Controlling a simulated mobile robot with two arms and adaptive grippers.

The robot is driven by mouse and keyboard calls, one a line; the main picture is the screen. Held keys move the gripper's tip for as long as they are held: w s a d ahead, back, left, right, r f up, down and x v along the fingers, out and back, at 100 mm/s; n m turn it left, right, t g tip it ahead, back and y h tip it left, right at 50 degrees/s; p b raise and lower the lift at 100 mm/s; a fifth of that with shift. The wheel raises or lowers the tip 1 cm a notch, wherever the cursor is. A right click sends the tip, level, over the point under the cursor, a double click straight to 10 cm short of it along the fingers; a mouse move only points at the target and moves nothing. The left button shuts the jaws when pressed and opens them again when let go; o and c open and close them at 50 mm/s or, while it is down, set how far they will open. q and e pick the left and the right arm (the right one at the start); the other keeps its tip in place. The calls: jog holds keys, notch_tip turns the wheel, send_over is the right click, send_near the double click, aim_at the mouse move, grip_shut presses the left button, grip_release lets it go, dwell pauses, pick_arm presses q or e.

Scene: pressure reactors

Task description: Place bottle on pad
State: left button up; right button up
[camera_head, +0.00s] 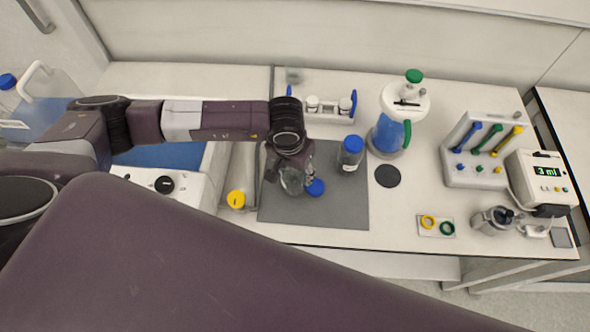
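A dark round pad (388,176) lies bare on the white bench, just right of a grey mat (335,211). A clear bottle with a blue cap (350,160) stands upright on the mat's upper right part. Below my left gripper (289,169) is a clear glass vessel (292,183), with a blue cap (315,187) at its right. I cannot tell if that cap is on it. The gripper's fingers overlap the glass, and their opening and any grip are unclear. My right gripper is out of view.
A yellow-capped bottle (236,199) is left of the mat. Bench below the round pad is clear.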

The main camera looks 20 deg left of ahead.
pick_arm(q)
jog(key=shift+f, duration=0.1)
jog(key=o, duration=1.3)
jog(key=shift+c, duration=0.2)
